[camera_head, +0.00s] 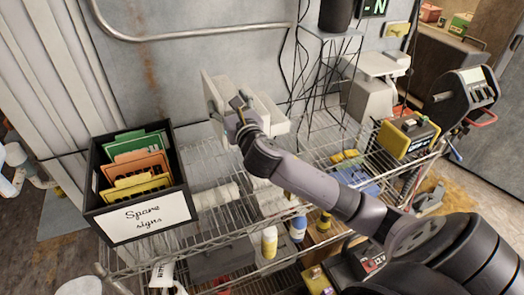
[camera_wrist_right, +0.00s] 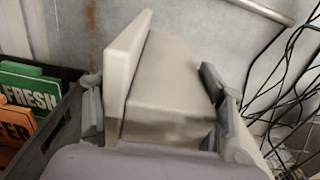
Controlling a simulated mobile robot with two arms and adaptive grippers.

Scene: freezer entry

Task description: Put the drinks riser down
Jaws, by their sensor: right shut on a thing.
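The drinks riser is a pale grey-white stepped block (camera_head: 266,111) above the wire shelf (camera_head: 205,158), near the back wall. My right gripper (camera_head: 243,112) is shut on it. In the right wrist view the riser (camera_wrist_right: 170,85) sits between the two fingers of the gripper (camera_wrist_right: 155,105), one on each side, with a taller thin panel along its left. I cannot tell whether its underside touches the shelf.
A black "Spare signs" box (camera_head: 145,215) with coloured folders stands left of the riser. A wire stand (camera_head: 330,85) with dangling black cables is to the right, near a yellow-black device (camera_head: 408,137). Wire shelf in front of the riser holds pale rolls (camera_head: 215,195).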

